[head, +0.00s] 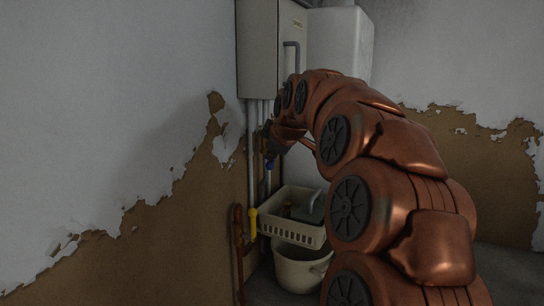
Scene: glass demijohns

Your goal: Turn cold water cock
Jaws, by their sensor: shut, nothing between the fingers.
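My gripper (267,147) is small and dark at the end of my copper arm, in front of the pipes below the grey cabinet. It is shut, with nothing seen between its fingers. A small blue part (269,165), which looks like the cold water cock's handle, shows just below the gripper. My gripper overlaps the area above it, and I cannot tell whether they touch. The cock's body is too small and dark to make out.
Vertical pipes (252,150) run down the wall from the grey cabinet (258,50). A yellow fitting (252,223) sits by a reddish pipe (238,225). A cream basket (282,228) stands above a pale bucket (296,272). A white tank (345,45) hangs behind my arm.

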